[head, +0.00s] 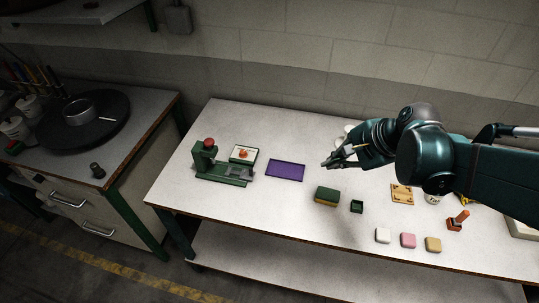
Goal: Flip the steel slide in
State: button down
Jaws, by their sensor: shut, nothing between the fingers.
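A green press (206,158) with a red knob on top stands at the left end of the white table. Its low green base runs to the right, and a grey steel slide (238,173) lies along that base, apart from the upright. Fine detail of the slide is too small to tell. My gripper (326,164) hangs over the middle of the table, to the right of the press and the purple tray. Its fingers are shut and hold nothing. It is well apart from the slide.
A purple tray (286,171) lies between the press and my gripper. A white-topped green block (243,154) with an orange piece sits behind the slide. A green-and-yellow sponge (327,195), a small green box (357,207) and coloured blocks (408,240) lie in front and right.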

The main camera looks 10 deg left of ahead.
jog(key=w+a+f+m+g+y+b, duration=0.1)
jog(key=w+a+f+m+g+y, duration=0.2)
jog(key=a+f+m, duration=0.3)
jog(key=w+a+f, duration=0.1)
jog(key=a+f, duration=0.3)
jog(key=a, duration=0.2)
jog(key=shift+w+f+m+y, duration=0.25)
jog(key=shift+w+m+y, duration=0.15)
jog(key=shift+a, duration=0.15)
dwell(0.3)
jog(key=x, duration=0.3)
jog(key=b+x, duration=0.1)
jog(key=x, duration=0.3)
jog(key=b+x, duration=0.1)
jog(key=x, duration=0.3)
jog(key=shift+s+a+r, duration=0.1)
jog(key=shift+a+r, duration=0.2)
jog(key=shift+a, duration=0.05)
jog(key=shift+a+r+b, duration=0.1)
jog(key=shift+a+b, duration=0.2)
jog(key=shift+a, duration=0.95)
send_near(231, 173)
jog(key=b+x, duration=0.1)
jog(key=x, duration=0.3)
jog(key=shift+a+f, duration=0.2)
jog(key=shift+f, duration=0.1)
